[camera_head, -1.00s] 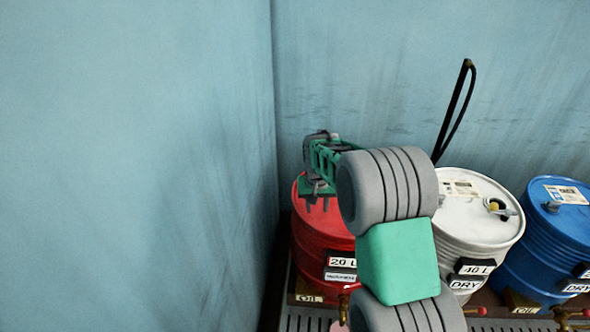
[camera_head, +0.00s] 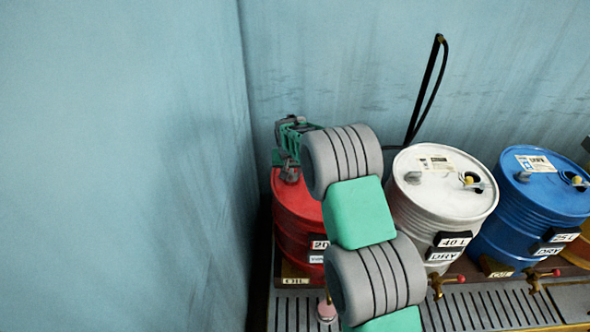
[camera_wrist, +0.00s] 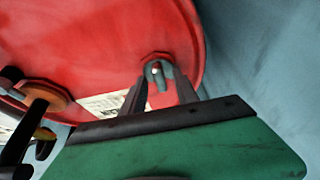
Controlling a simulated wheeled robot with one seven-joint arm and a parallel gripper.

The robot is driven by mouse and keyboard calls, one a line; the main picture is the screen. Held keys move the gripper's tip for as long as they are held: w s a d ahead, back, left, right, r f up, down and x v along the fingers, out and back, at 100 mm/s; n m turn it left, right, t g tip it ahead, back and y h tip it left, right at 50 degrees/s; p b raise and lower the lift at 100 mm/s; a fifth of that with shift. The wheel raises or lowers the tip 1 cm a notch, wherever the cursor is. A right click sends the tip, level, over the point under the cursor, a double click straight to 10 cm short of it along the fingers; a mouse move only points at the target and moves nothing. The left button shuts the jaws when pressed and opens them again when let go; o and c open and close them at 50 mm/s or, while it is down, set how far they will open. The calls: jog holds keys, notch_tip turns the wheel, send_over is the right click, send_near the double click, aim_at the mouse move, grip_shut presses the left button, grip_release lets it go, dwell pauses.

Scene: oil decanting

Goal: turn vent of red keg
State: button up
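The red keg (camera_head: 298,208) stands in the corner at the left end of the row, partly hidden behind my arm. Its top fills much of the wrist view (camera_wrist: 80,45). The vent (camera_wrist: 155,72), a small grey fitting, sits near the keg's rim. My gripper (camera_wrist: 160,82) is over the keg top, with its two dark fingers apart and one on each side of the vent. Whether they touch it cannot be told. In the head view my gripper (camera_head: 290,172) is low over the keg's back left part, and the vent is hidden there.
A brown fitting (camera_wrist: 45,92) and a white label (camera_wrist: 108,103) are also on the red keg's top. A white keg (camera_head: 440,190) and a blue keg (camera_head: 530,205) stand to the right. Blue walls close the left and back. A slotted grate (camera_head: 480,308) lies in front.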

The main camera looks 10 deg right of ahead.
grip_shut()
dwell(0.4)
